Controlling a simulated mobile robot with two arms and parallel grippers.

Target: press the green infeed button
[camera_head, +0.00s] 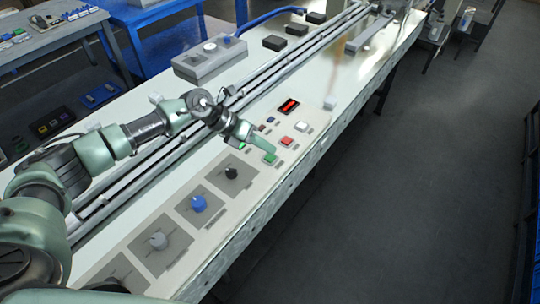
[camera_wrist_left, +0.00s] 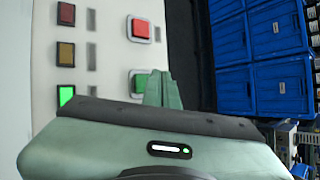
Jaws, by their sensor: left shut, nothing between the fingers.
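The green button (camera_head: 270,159) is a small square in a pale frame on the control panel, below the red button (camera_head: 287,140). My left gripper (camera_head: 273,150) is shut and empty, its fingertips right at the green button in the head view. In the left wrist view, the closed fingers (camera_wrist_left: 162,90) cover the right part of the green button (camera_wrist_left: 138,82), and the red button (camera_wrist_left: 140,29) shows clear above it. I cannot tell whether the fingertips touch the button. My right gripper is out of view.
A dark display with red marks (camera_head: 289,105) sits behind the buttons. Black (camera_head: 232,173), blue (camera_head: 199,203) and grey (camera_head: 158,240) knobs line the panel nearer me. In the wrist view, a lit green indicator (camera_wrist_left: 66,95) is left of the button. A rail runs along the panel's left.

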